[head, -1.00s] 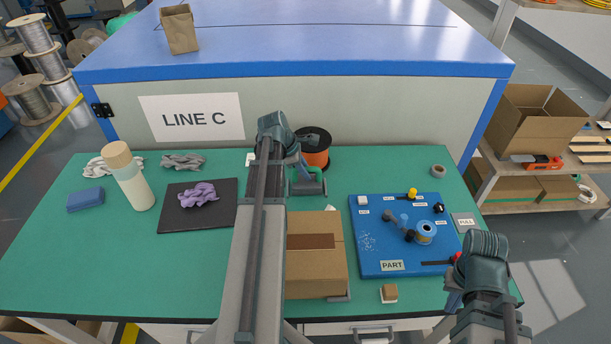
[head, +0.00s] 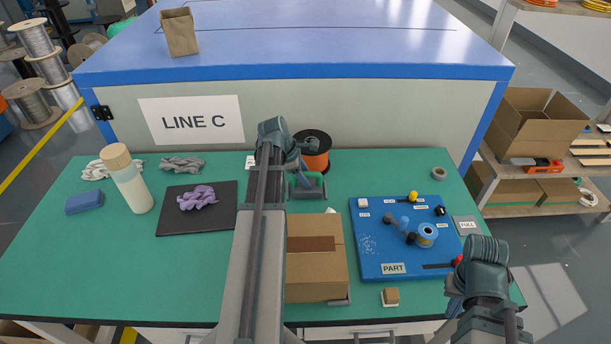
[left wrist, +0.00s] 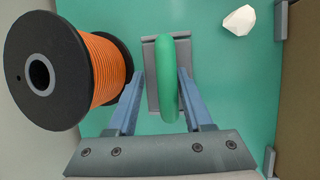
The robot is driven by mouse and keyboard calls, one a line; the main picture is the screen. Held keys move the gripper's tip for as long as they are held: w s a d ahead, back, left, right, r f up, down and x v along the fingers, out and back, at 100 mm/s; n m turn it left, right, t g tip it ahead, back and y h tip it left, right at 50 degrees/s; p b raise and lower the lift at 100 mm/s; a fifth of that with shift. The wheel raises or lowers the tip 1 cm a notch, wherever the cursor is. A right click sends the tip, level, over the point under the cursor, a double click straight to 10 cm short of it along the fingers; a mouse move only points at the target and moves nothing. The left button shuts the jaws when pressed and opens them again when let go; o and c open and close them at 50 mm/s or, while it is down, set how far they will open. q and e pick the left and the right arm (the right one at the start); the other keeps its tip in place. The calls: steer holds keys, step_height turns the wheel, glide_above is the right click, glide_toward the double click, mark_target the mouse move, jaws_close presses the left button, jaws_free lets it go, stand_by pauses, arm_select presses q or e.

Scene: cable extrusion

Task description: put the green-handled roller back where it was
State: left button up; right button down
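The green-handled roller (head: 309,182) is on the green table behind the cardboard box, in front of the orange spool. In the left wrist view its green handle (left wrist: 167,80) lies over a grey block-like part (left wrist: 150,65). My left gripper (head: 302,166) is over the roller. Its two fingers (left wrist: 160,74) stand one on each side of the handle, with a visible gap on the left, so it looks open. Whether the right finger touches is unclear. My right gripper (head: 455,288) is at the table's front right; its fingertips are mostly hidden behind its wrist.
The orange spool (head: 316,158) stands close behind the roller and also shows in the left wrist view (left wrist: 100,70). The cardboard box (head: 316,275) is in front. A small white piece (left wrist: 238,20) lies nearby. The blue parts board (head: 385,262) is to the right.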

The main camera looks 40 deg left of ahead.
arm_select(q)
steer(key=shift+r, duration=0.15)
steer(key=shift+r+p, duration=0.55)
steer(key=shift+p, duration=0.2)
steer(key=p+v, duration=1)
steer(key=v, duration=0.2)
steer(key=shift+p, duration=0.4)
steer(key=shift+f, duration=0.15)
